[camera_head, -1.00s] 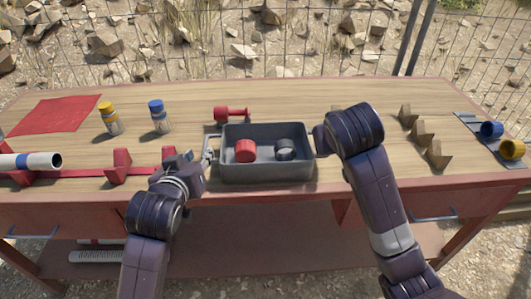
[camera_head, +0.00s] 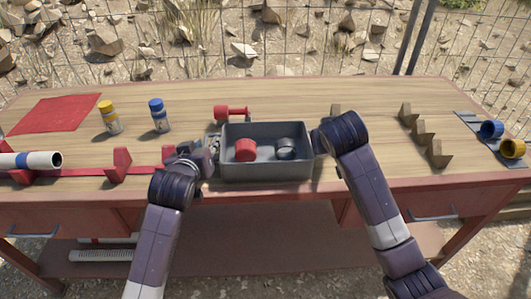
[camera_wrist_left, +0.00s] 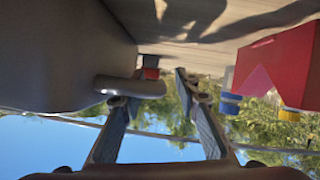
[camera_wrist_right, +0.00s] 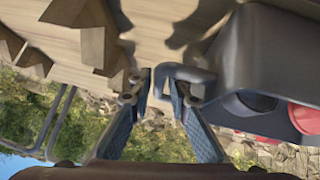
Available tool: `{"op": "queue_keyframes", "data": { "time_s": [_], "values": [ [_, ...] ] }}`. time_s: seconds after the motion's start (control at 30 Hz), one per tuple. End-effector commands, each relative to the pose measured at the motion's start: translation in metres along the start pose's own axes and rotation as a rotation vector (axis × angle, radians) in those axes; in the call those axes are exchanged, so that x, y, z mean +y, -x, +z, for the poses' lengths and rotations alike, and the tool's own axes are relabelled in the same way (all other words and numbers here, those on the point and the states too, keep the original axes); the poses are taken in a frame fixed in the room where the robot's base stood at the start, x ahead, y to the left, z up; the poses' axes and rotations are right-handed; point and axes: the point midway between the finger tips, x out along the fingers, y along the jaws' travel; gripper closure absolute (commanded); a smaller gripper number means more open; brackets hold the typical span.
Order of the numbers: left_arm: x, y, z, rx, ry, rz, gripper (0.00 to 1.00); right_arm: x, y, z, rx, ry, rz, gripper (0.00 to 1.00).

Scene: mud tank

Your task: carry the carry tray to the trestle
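The carry tray (camera_head: 267,170) is a grey open box on the bench near its front edge. It holds a red cylinder (camera_head: 245,150) and a dark grey cylinder (camera_head: 285,149). My left gripper (camera_head: 212,147) is at the tray's left end. In the left wrist view its fingers (camera_wrist_left: 152,88) are apart, with the tray's handle (camera_wrist_left: 130,86) reaching between the tips. My right gripper is at the right end, mostly hidden by my arm in the head view. In the right wrist view its fingers (camera_wrist_right: 160,86) are apart, with the handle's outer part between the tips. I cannot identify a trestle.
A red dumbbell-shaped piece (camera_head: 231,112) lies behind the tray. Yellow-capped (camera_head: 110,118) and blue-capped (camera_head: 159,116) bottles stand left. A white tube (camera_head: 30,161) rests on red supports. Wooden notched blocks (camera_head: 420,132) stand right.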

Motion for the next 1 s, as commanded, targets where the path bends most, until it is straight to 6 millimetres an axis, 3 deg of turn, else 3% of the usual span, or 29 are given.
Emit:
{"op": "queue_keyframes", "data": {
  "time_s": [0.07, 0.2, 0.3, 0.77, 1.0],
  "values": [
    [0.000, 0.000, 0.000, 0.000, 0.000, 0.000, 0.73, 0.000, 0.000, 0.000, 0.000, 0.000, 0.000, 0.85],
    [0.000, 0.000, 0.000, 0.000, 0.000, 0.000, 0.88, 0.000, 0.000, 0.000, 0.000, 0.000, 0.000, 1.00],
    [0.000, 0.000, 0.000, 0.000, 0.000, 0.000, 0.99, 0.000, 0.000, 0.000, 0.000, 0.000, 0.000, 1.00],
    [0.001, 0.001, -0.002, 0.002, 0.000, 0.001, 1.00, 0.001, 0.002, -0.002, 0.003, 0.000, 0.001, 1.00],
    [0.003, 0.006, -0.014, 0.002, 0.000, 0.001, 1.00, 0.003, 0.011, -0.011, 0.003, -0.001, 0.001, 1.00]
  ]
}}
